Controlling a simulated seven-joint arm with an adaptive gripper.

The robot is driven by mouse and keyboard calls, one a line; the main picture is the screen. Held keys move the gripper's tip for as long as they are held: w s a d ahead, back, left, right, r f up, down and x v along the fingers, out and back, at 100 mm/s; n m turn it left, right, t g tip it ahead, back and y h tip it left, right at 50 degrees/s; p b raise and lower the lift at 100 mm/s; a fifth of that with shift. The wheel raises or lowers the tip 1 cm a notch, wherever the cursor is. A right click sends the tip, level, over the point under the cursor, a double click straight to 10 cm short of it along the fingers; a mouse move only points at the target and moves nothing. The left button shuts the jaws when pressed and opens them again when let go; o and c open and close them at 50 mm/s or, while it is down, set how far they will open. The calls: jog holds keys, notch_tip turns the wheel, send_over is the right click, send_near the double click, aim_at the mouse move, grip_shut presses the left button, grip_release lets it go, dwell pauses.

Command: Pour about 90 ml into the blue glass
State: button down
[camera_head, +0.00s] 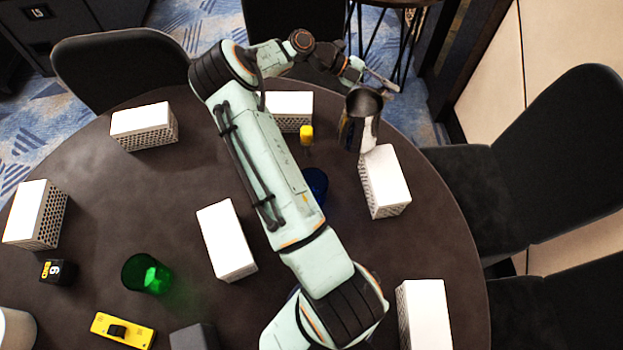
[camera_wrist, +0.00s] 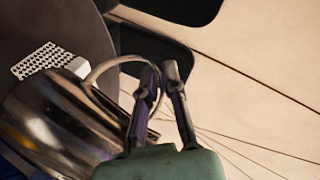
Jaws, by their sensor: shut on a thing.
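A shiny metal pitcher (camera_head: 359,122) is at the far right part of the round table, over or beside a white block. My gripper (camera_head: 376,84) is at its upper side. In the wrist view my gripper's fingers (camera_wrist: 163,92) are shut on the handle of the pitcher (camera_wrist: 65,125). Whether the pitcher is clear of the table, and how far it tilts, I cannot tell. The blue glass (camera_head: 316,184) stands below and left of the pitcher in the head view, partly hidden by my arm. Its contents are not visible.
White perforated blocks stand around the table (camera_head: 110,205), one (camera_head: 384,181) right of the blue glass and one (camera_head: 289,110) behind. A yellow-topped item (camera_head: 306,134) is near the blue glass. A green glass (camera_head: 146,274) and a yellow tool (camera_head: 122,330) are at left.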

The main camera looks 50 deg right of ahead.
aim_at(372, 92)
jog(key=shift+w, duration=0.1)
jog(key=shift+a+r+m+g+h, duration=0.4)
jog(key=shift+a+r+h, duration=0.3)
jog(key=shift+a+r, duration=0.25)
jog(key=shift+w+a+m+g+h, duration=0.15)
jog(key=shift+a+m+g+h, duration=0.25)
jog(key=shift+a+m+h, duration=0.3)
jog(key=shift+a+r+m+g+h, duration=0.2)
jog(key=shift+a+r+m, duration=0.1)
jog(key=shift+a, duration=0.25)
jog(key=shift+a+r+m+g+h, duration=0.1)
jog(key=shift+a+r+m+g, duration=0.15)
jog(key=shift+a, duration=0.3)
jog(key=shift+w+a+r+m+g+h, duration=0.15)
jog(key=shift+a+m+h, duration=0.15)
jog(key=shift+a, duration=0.25)
jog(key=shift+a+m+g+h, duration=0.1)
jog(key=shift+a+m+h, duration=0.15)
jog(key=shift+a, duration=0.3)
jog(key=shift+w+a+r+m+g+h, duration=0.1)
jog(key=shift+a+r+m+g+h, duration=0.15)
jog(key=shift+a+m+g, duration=0.65)
jog(key=shift+a+r+m+g+h, duration=0.1)
jog(key=shift+a+r+m+g, duration=0.4)
jog(key=shift+a+m, duration=0.55)
jog(key=shift+f+m+g, duration=0.2)
jog(key=shift+m+g, duration=0.1)
jog(key=shift+m, duration=0.05)
